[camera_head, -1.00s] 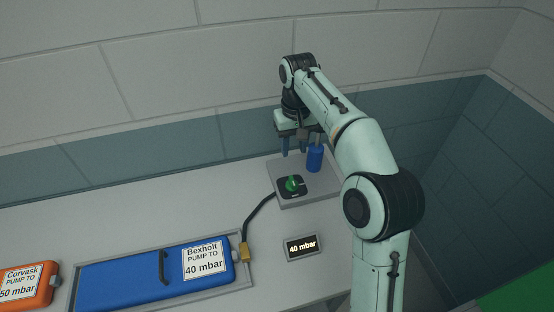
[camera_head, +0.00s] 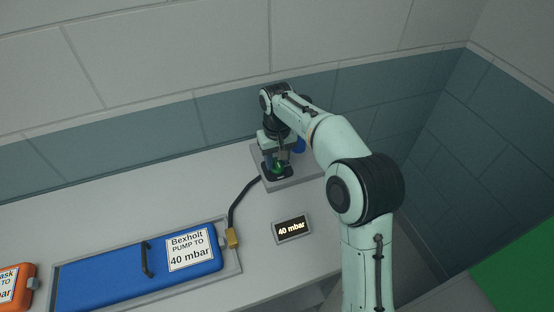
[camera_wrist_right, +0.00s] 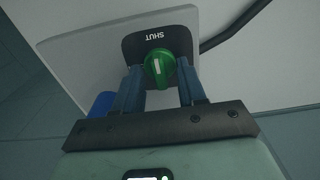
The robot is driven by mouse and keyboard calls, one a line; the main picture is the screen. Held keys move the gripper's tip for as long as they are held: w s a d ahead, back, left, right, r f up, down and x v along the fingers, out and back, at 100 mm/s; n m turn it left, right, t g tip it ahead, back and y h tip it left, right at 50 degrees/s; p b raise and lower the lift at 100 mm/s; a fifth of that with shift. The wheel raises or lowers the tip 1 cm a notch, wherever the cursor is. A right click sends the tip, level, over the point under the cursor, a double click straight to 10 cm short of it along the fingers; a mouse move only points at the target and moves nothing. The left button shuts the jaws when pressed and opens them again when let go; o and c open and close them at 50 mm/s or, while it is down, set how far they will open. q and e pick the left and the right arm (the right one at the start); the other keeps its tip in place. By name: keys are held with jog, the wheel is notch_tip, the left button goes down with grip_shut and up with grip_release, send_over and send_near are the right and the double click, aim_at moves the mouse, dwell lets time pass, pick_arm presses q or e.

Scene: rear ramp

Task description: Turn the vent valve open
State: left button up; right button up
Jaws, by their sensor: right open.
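The vent valve is a green knob (camera_head: 278,167) on a black plate (camera_head: 272,176). In the right wrist view the knob (camera_wrist_right: 160,70) has a white mark roughly in line with the word SHUT on its plate (camera_wrist_right: 182,38). My right gripper (camera_head: 276,160) is over the valve. In the wrist view its open fingers (camera_wrist_right: 159,72) stand on either side of the knob; I cannot tell whether either touches it. My left gripper is not in view.
The valve sits on a grey block (camera_head: 303,178) beside a blue cylinder (camera_head: 299,145). A display (camera_head: 291,230) reads 40 mbar. A black hose (camera_head: 236,200) leads to the blue Bexholt case (camera_head: 110,279), labelled PUMP TO 40 mbar. An orange case (camera_head: 14,292) is at left.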

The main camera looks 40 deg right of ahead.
grip_shut()
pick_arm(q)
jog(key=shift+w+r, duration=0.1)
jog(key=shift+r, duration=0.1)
pick_arm(e)
jog(key=shift+n, duration=0.3)
jog(key=n+p, duration=0.2)
jog(key=n, duration=0.1)
jog(key=shift+r, duration=0.1)
jog(key=n+p, duration=0.1)
jog(key=n, duration=0.3)
jog(key=shift+n+p, duration=0.4)
jog(key=n+p, duration=0.1)
jog(key=n, duration=0.3)
jog(key=shift+n, duration=0.3)
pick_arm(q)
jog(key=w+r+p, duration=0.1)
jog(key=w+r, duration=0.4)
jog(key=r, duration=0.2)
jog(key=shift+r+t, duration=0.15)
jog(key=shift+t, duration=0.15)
pick_arm(e)
jog(key=n, duration=0.4)
jog(key=shift+n, duration=0.4)
